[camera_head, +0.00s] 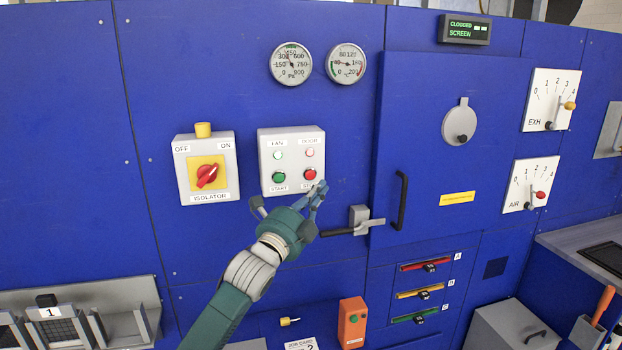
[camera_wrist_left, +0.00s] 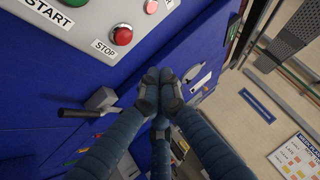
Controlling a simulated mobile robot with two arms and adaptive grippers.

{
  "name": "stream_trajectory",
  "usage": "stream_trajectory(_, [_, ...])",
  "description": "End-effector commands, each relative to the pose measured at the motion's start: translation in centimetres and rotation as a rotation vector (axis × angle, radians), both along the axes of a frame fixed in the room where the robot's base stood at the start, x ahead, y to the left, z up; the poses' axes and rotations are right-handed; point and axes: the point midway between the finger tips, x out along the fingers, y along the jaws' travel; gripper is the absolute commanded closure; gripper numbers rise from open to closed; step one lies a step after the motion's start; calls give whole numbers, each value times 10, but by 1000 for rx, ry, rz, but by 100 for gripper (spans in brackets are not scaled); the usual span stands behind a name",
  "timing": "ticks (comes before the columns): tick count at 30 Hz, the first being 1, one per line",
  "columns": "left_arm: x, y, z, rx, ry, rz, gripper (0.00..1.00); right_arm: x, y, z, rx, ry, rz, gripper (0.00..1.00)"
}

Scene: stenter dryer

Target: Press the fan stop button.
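The fan control box (camera_head: 292,147) is a light grey panel with a green START button (camera_head: 279,177) and a red stop button (camera_head: 310,174). The red button also shows in the wrist view (camera_wrist_left: 122,36), above its STOP label (camera_wrist_left: 104,47). My left gripper (camera_head: 319,188) is just below and right of the red button in the head view, its fingertips covering part of the label. In the wrist view the fingers (camera_wrist_left: 160,88) meet with nothing between them, apart from the button in the picture. Contact with the panel is not visible. My right gripper is not in view.
A door handle (camera_head: 400,200) and a latch lever (camera_head: 352,223) stick out right of the gripper. The isolator box (camera_head: 207,169) with its red knob is left of the fan box. An orange box (camera_head: 352,322) is below.

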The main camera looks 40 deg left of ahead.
Motion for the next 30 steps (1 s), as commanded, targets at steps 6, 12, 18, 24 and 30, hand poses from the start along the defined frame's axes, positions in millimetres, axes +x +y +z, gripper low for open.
stream_trajectory(6, [20,24,0,3,0,2,100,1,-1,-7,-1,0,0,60])
stream_trajectory(12, [31,36,0,2,0,1,100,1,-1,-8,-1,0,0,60])
stream_trajectory(18, [34,40,0,1,0,0,100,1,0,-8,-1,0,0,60])
stream_trajectory(24, [34,40,0,0,0,0,100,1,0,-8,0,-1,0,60])
stream_trajectory(30, [34,40,0,0,0,0,100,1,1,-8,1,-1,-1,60])
